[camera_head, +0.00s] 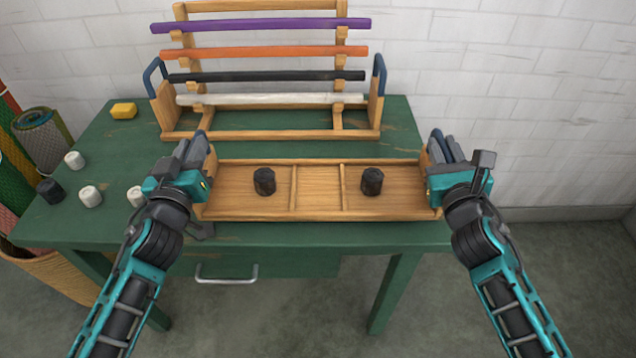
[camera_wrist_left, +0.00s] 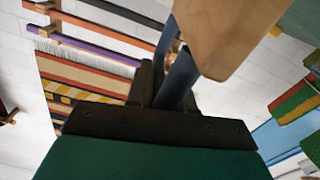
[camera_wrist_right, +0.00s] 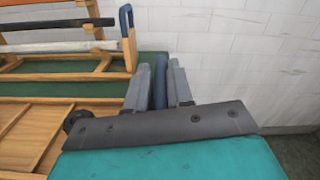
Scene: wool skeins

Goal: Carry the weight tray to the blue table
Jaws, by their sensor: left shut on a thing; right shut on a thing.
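The weight tray (camera_head: 320,188) is a long wooden tray with dividers. One black weight (camera_head: 264,181) stands in its left compartment and another black weight (camera_head: 372,181) in its right one; the middle is empty. My left gripper (camera_head: 197,152) is shut on the tray's left handle, a dark blue bar (camera_wrist_left: 180,78) in the left wrist view. My right gripper (camera_head: 440,152) is shut on the right handle, whose dark blue bar (camera_wrist_right: 160,84) shows between the fingers in the right wrist view. The tray looks level over the front of a green table (camera_head: 120,235). A blue surface (camera_wrist_left: 275,140) shows partly in the left wrist view; I cannot tell whether it is the blue table.
A wooden rack (camera_head: 270,135) with coloured rods and blue handles stands behind the tray. Several white weights (camera_head: 74,160), a dark one (camera_head: 50,190) and a yellow block (camera_head: 123,111) lie on the table's left. Rolls (camera_head: 42,138) stand left. Floor on the right is clear.

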